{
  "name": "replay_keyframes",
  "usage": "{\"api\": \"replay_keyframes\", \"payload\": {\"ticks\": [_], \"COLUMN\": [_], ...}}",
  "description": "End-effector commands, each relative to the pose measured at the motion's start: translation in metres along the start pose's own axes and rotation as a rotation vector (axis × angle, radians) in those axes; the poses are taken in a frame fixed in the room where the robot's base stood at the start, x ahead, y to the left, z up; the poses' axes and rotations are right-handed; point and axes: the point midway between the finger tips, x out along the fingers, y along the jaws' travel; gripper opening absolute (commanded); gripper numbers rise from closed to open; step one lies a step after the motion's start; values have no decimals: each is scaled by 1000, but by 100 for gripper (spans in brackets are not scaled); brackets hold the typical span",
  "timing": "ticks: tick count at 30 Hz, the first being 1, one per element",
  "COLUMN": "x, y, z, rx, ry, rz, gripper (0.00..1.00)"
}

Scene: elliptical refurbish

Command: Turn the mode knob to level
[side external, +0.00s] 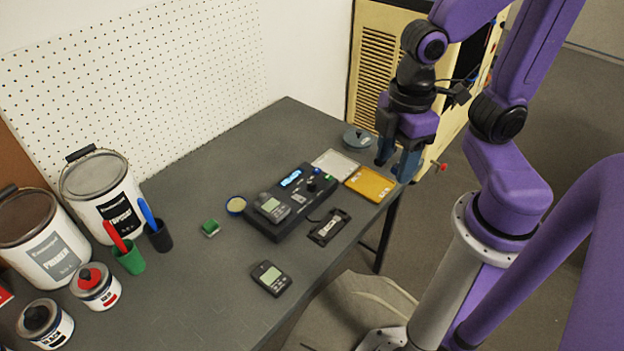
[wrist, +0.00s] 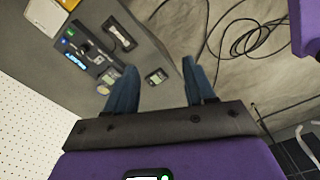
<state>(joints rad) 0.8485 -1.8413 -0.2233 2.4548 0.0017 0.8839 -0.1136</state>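A black console (side external: 292,203) sits on the grey table, with a lit blue display (side external: 291,178) and a small dark round knob (side external: 311,186), which looks like the mode knob. Its marks and pointer are too small to read. A handheld meter (side external: 272,207) rests on the console's left part. The console (wrist: 92,52) also shows at the upper left of the wrist view. My gripper (side external: 392,169) is above the table's right end, to the right of the console and apart from it. In the wrist view my gripper (wrist: 161,65) has its fingers spread with nothing between them.
A black holder (side external: 329,227) and a second meter (side external: 271,278) lie in front. Paint cans (side external: 103,190) and pen cups (side external: 130,257) stand left.

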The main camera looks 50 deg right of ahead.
Motion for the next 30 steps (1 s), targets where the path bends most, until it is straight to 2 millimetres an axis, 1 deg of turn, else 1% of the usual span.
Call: {"api": "replay_keyframes", "payload": {"ticks": [1, 6, 8, 12, 14, 15, 19, 24, 27, 30], "x": [3, 14, 18, 30, 36, 40, 55, 75, 85, 92], "y": [12, 53, 68, 107, 124, 135, 173, 218, 239, 252], "z": [-10, -35, -43, -56, -59, -61, -63, -56, -49, -44], "rx": [3, -9, -14, -25, -29, -32, -42, -55, -63, -68], "ry": [-5, -11, -12, -16, -19, -20, -22, -26, -26, -27], "rz": [1, 2, 3, 3, 2, 2, 1, -2, -3, -3], "gripper": [54, 54, 54, 54, 54, 54, 54, 54, 54, 54]}}
